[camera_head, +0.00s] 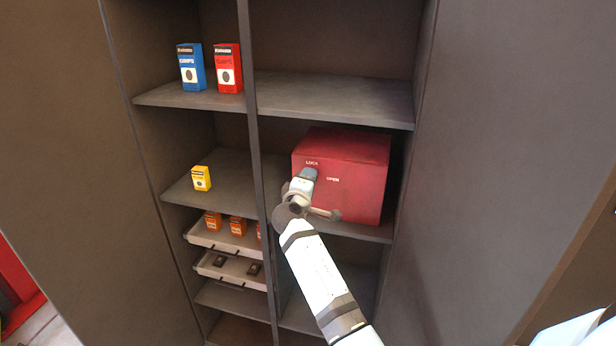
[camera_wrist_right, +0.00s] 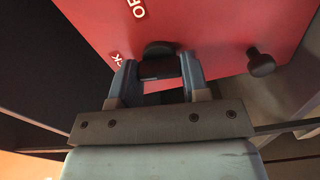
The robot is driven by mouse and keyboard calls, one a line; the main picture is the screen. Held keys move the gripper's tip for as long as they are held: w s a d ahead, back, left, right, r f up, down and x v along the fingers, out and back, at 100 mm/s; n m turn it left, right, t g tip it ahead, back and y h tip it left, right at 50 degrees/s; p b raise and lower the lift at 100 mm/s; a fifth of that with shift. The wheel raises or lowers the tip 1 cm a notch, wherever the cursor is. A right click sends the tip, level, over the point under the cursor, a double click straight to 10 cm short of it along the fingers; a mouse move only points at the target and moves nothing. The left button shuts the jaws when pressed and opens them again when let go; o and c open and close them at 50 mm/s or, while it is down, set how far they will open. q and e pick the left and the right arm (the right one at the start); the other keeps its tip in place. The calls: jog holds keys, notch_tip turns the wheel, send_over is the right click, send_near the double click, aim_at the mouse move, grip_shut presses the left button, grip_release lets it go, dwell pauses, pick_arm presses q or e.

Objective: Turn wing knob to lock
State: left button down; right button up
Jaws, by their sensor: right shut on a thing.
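A red box (camera_head: 350,168) with the words LOCK and OPEN on its front stands on a middle shelf in the head view. Its red front (camera_wrist_right: 220,35) fills the upper part of the right wrist view. My right gripper (camera_head: 308,175) is at the box's front, just below the LOCK label. In the right wrist view my right gripper (camera_wrist_right: 158,82) has its two fingers on either side of the dark wing knob (camera_wrist_right: 158,58), shut on it. The gripper hides the knob in the head view. My left gripper is not in view.
A round black knob (camera_wrist_right: 261,62) sticks out from the box beside the gripper. The shelf divider (camera_head: 262,150) stands close to my right arm's left. Blue (camera_head: 190,68), red (camera_head: 228,68) and yellow (camera_head: 201,178) cartons stand on the left shelves, above trays (camera_head: 225,240).

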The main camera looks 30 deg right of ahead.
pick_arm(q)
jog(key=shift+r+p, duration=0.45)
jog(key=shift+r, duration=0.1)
pick_arm(e)
jog(key=shift+n, duration=0.9)
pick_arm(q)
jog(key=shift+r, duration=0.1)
pick_arm(e)
jog(key=o, duration=0.9)
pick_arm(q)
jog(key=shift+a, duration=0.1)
pick_arm(e)
jog(key=shift+f, duration=0.1)
